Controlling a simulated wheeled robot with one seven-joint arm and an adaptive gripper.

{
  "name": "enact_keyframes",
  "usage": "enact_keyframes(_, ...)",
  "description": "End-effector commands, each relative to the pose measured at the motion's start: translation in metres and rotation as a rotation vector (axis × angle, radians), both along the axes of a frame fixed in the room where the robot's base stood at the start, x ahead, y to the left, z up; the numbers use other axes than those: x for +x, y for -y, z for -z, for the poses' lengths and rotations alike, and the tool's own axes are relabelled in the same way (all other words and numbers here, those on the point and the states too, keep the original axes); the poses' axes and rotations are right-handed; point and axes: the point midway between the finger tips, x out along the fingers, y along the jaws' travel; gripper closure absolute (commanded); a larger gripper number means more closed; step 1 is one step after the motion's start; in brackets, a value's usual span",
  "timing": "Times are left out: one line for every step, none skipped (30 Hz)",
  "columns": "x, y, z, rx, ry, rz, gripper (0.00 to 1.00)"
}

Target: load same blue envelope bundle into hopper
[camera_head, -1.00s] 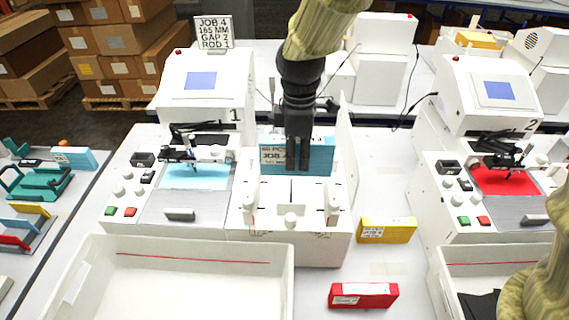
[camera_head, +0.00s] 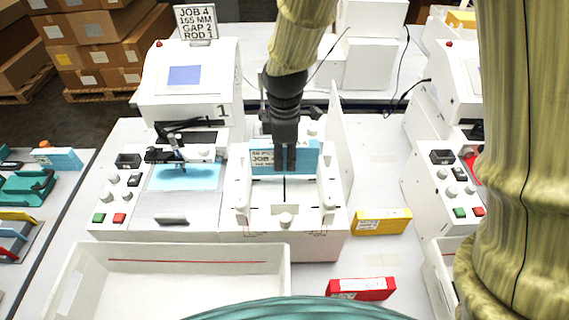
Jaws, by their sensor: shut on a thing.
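The blue envelope bundle (camera_head: 309,158) stands upright across the hopper (camera_head: 257,213), between its white side guides. Its label begins with "JOB" and is partly covered by my gripper. My gripper (camera_head: 285,166) reaches down from above and is shut on the bundle near its middle. The fingertips overlap the bundle, so the far finger is hidden. I cannot tell whether the bundle's lower edge touches the hopper floor. The hopper belongs to plotter 1 (camera_head: 190,85), which has a light blue sheet (camera_head: 184,177) on its bed.
A sign (camera_head: 196,22) reads job 4, 165 mm, gap 2, rod 1. A yellow bundle (camera_head: 382,221) and a red bundle (camera_head: 361,289) lie right of the hopper. A white tray (camera_head: 170,247) stands in front. A tall white panel (camera_head: 340,135) borders the hopper's right side.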

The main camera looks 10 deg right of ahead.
Motion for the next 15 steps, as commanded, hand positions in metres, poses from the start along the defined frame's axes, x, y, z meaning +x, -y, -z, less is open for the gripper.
enact_keyframes(-0.001, 0.0, 0.005, -0.001, -0.004, -0.001, 1.0)
enact_keyframes(-0.001, 0.0, 0.009, -0.001, -0.004, 0.0, 1.0)
enact_keyframes(-0.001, 0.0, 0.013, -0.001, -0.004, 0.0, 1.0)
enact_keyframes(-0.001, 0.0, 0.016, -0.001, -0.004, 0.0, 1.0)
enact_keyframes(-0.001, 0.0, 0.02, 0.0, -0.004, 0.0, 1.0)
enact_keyframes(-0.001, 0.0, 0.023, 0.0, -0.003, -0.001, 1.0)
enact_keyframes(-0.001, 0.0, 0.026, 0.0, -0.003, -0.001, 1.0)
enact_keyframes(-0.001, 0.0, 0.029, -0.001, -0.003, -0.002, 1.0)
enact_keyframes(-0.001, 0.0, 0.031, 0.0, -0.003, -0.002, 1.0)
enact_keyframes(-0.001, 0.0, 0.033, -0.001, -0.002, -0.002, 1.0)
enact_keyframes(0.0, 0.0, 0.034, -0.001, -0.001, -0.002, 1.0)
enact_keyframes(0.0, 0.0, 0.035, -0.001, -0.001, -0.002, 1.0)
enact_keyframes(0.0, 0.0, 0.035, 0.0, 0.0, -0.001, 1.0)
enact_keyframes(0.0, -0.001, 0.035, 0.0, 0.0, -0.001, 1.0)
enact_keyframes(0.0, -0.001, 0.036, 0.0, 0.0, -0.001, 1.0)
